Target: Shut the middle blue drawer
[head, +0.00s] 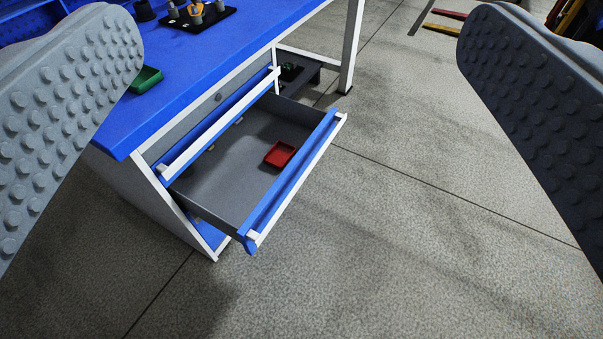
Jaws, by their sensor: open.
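The middle blue drawer (292,186) is pulled well out of the cabinet under the blue workbench. Its front has a white handle bar along it, and its inside is grey. A small red tray (280,154) lies inside it. The drawer above it, with a blue front and white handle (220,124), looks shut or nearly so. A lower blue front (208,233) shows partly below and is mostly hidden. My gripper (300,110) is open, with its studded grey fingers wide apart at the left and right edges. It is empty and apart from the drawer.
The blue bench top (190,62) overhangs the cabinet, with a green tray (146,79) and a black plate of parts (198,14) on it. A white table leg (351,45) stands behind. The grey floor (430,220) in front and right is clear.

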